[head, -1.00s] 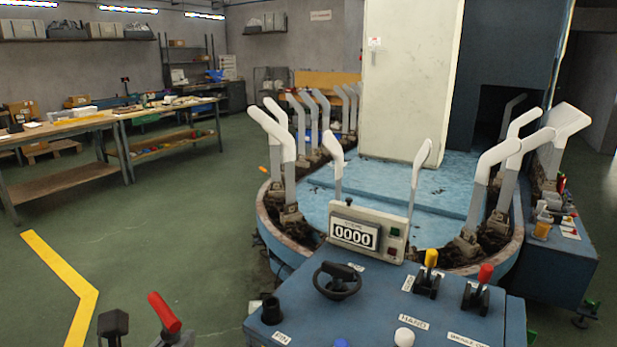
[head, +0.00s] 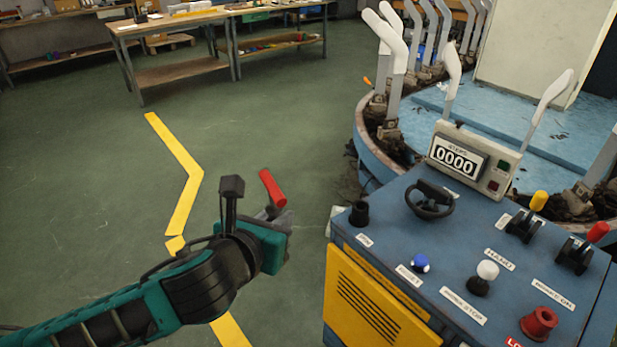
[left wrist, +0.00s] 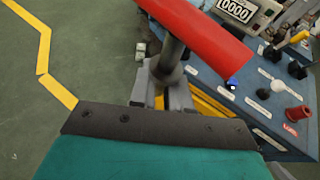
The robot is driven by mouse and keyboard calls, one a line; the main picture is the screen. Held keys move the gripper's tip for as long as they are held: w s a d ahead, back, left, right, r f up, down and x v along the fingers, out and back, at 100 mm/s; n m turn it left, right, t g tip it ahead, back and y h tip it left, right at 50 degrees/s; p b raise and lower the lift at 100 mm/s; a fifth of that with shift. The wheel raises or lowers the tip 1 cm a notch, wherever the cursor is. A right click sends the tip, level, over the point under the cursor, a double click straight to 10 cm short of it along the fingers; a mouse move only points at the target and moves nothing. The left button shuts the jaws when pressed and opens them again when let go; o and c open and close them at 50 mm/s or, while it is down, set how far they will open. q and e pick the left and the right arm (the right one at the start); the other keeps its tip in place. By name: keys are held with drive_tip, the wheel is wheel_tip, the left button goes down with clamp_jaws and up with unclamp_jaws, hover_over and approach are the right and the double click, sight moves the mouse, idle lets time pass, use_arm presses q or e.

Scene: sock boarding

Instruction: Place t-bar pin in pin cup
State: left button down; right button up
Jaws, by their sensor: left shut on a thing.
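The t-bar pin has a red crossbar handle (head: 272,188) and a grey shaft, seen in the head view beyond my left gripper (head: 277,216). My left gripper is shut on the pin. In the left wrist view the red handle (left wrist: 200,38) fills the upper middle, with the dark grey shaft (left wrist: 170,62) running down to the gripper fingers (left wrist: 165,92). The pin cup is the black cup (head: 359,213) at the panel's left corner, beside a label. The pin is left of the cup, apart from it. My right gripper is out of view.
The blue control console (head: 400,235) has a black handwheel (head: 429,200), levers, several knobs and a counter box (head: 470,158) at its back. The boarding carousel with white leg forms (head: 392,40) stands behind. Open green floor lies left of the console; workbenches (head: 180,25) are farther back.

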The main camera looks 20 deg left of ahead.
use_arm(q)
drive_tip(key=s+d+r+m+g+h, duration=0.2)
drive_tip(key=d+r+m+h, duration=0.5)
drive_tip(key=d, duration=0.6)
drive_tip(key=shift+r+m+g+h, duration=0.4)
drive_tip(key=shift+r+g+h, duration=0.25)
drive_tip(key=shift+r, duration=0.4)
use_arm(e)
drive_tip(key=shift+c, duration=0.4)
